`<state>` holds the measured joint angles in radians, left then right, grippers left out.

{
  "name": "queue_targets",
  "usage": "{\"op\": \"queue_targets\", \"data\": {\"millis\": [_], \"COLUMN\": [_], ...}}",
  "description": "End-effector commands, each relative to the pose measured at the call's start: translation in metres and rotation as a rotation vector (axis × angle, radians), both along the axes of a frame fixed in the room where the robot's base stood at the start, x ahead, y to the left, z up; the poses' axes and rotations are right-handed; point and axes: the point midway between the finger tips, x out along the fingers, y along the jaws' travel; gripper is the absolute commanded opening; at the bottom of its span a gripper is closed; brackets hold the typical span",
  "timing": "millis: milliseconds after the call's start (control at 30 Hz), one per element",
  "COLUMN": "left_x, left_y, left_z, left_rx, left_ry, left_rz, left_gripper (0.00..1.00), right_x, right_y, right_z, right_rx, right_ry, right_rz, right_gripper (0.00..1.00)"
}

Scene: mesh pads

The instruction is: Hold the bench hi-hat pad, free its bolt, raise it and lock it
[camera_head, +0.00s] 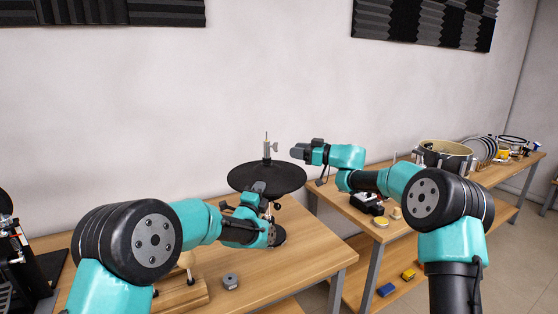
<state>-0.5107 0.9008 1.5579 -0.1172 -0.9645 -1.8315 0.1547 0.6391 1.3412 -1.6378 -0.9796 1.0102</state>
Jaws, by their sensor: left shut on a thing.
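The hi-hat pad (287,177) is a black round disc on a stand at the back of the near bench. A thin upright rod with a pale grey bolt (272,147) rises above its centre.
The wooden bench (310,255) has free room at its front right, with a small grey block (231,282) near the front. A second bench at right holds a drum (444,155), cymbals and small parts. A dark machine (25,255) stands far left.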

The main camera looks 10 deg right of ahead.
Motion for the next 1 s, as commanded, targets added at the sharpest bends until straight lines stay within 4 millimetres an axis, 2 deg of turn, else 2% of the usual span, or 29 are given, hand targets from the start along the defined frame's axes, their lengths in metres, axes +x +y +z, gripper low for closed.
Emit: {"op": "queue_targets", "data": {"millis": [33, 100, 300, 667, 700, 1000], "left_x": [0.000, 0.000, 0.000, 0.001, 0.000, 0.000], "left_y": [0.000, 0.000, 0.000, 0.000, 0.000, 0.000], "left_z": [0.007, 0.007, 0.006, 0.005, 0.005, 0.002], "left_rx": [-0.006, -0.006, -0.006, -0.005, -0.005, -0.002], "left_ry": [-0.012, -0.012, -0.011, -0.010, -0.010, -0.003], "left_rz": [0.001, 0.001, 0.001, 0.001, 0.001, 0.000], "left_gripper": [0.00, 0.00, 0.00, 0.00, 0.19, 0.45], "right_x": [-0.007, -0.014, -0.029, -0.032, -0.032, -0.032], "right_y": [-0.009, -0.019, -0.036, -0.040, -0.040, -0.040], "right_z": [0.001, 0.002, 0.004, 0.005, 0.005, 0.005], "right_rx": [0.000, 0.001, 0.002, 0.002, 0.002, 0.002], "right_ry": [0.000, -0.002, -0.004, -0.005, -0.005, -0.005], "right_rz": [-0.003, -0.002, 0.000, 0.001, 0.001, 0.001], "right_gripper": [0.38, 0.38, 0.38, 0.38, 0.38, 0.38]}}
